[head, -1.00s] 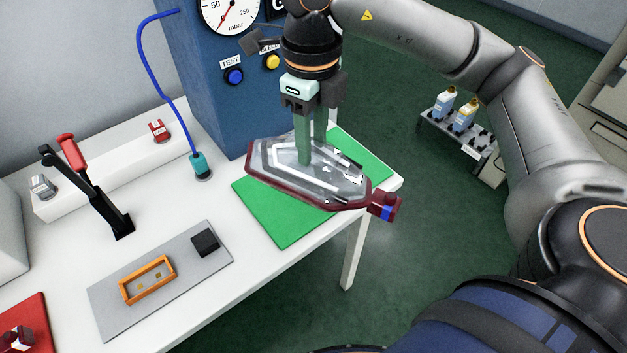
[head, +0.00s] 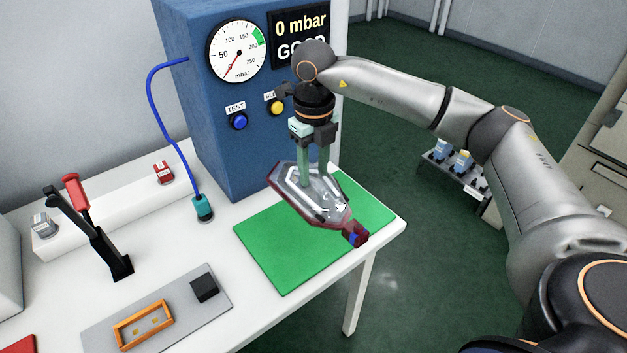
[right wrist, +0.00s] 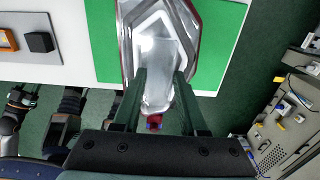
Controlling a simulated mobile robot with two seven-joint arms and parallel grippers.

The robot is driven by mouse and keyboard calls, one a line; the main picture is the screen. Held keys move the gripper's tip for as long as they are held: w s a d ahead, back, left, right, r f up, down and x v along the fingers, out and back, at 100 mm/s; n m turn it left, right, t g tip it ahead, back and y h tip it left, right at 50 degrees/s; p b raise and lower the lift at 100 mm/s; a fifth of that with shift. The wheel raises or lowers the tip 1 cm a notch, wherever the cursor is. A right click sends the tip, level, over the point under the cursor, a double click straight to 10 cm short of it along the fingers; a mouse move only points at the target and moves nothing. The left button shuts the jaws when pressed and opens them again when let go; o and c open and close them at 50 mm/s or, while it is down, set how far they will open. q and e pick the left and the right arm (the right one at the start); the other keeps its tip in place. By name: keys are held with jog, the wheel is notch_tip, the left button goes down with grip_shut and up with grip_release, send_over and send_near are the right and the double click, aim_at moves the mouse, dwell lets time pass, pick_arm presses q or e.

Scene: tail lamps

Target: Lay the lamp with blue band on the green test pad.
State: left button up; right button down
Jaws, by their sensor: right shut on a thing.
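The tail lamp with the blue band (head: 300,190) is clear with a dark red rim, and its blue-banded connector end points to the front right. My right gripper (head: 315,182) is shut on this lamp from above. The lamp hangs over the green test pad (head: 270,250); the gap beneath it is hard to judge. In the right wrist view the lamp (right wrist: 155,50) lies between the fingers, with the green pad (right wrist: 210,50) showing on both sides of it. My left gripper is not in view.
A blue tester cabinet (head: 215,125) with gauge and buttons stands behind the pad. A blue hose ends in a teal connector (head: 203,208) left of the pad. A red-handled lever clamp (head: 95,230) and a grey plate (head: 100,335) with an orange frame (head: 143,325) stand farther left.

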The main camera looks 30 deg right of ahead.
jog(key=shift+w+d+f, duration=0.35)
jog(key=shift+w+f, duration=0.25)
jog(key=shift+f, duration=0.25)
jog(key=shift+w+f, duration=0.1)
jog(key=shift+f, duration=1.5)
jog(key=shift+f, duration=0.15)
jog(key=shift+c, duration=2.2)
grip_release()
notch_tip(320, 180, up, 12)
jog(key=shift+r, duration=0.15)
